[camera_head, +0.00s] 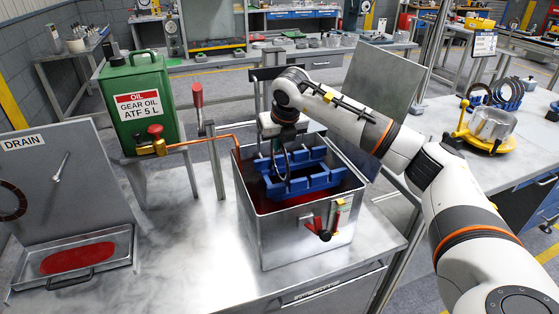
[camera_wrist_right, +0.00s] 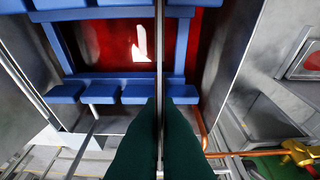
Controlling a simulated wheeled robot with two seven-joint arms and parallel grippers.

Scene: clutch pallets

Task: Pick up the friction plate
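My right gripper (camera_head: 281,142) reaches down over an open metal tank (camera_head: 300,226) of red oil. In the right wrist view its two dark green fingers (camera_wrist_right: 160,110) close from both sides on a thin plate seen edge-on, the friction plate (camera_wrist_right: 160,50). In the head view the friction plate (camera_head: 287,170) shows as a dark thin ring hanging upright below the gripper, at the blue slotted rack (camera_head: 310,185) in the tank. I cannot tell whether it touches the rack. My left gripper is not in view.
A green gear oil can (camera_head: 141,95) stands left of the tank, with a copper pipe (camera_head: 200,141) between them. A drain tray (camera_head: 75,262) with red oil lies at far left. On the right table stand several rings in a blue rack (camera_head: 507,96) and a yellow-based metal housing (camera_head: 489,128).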

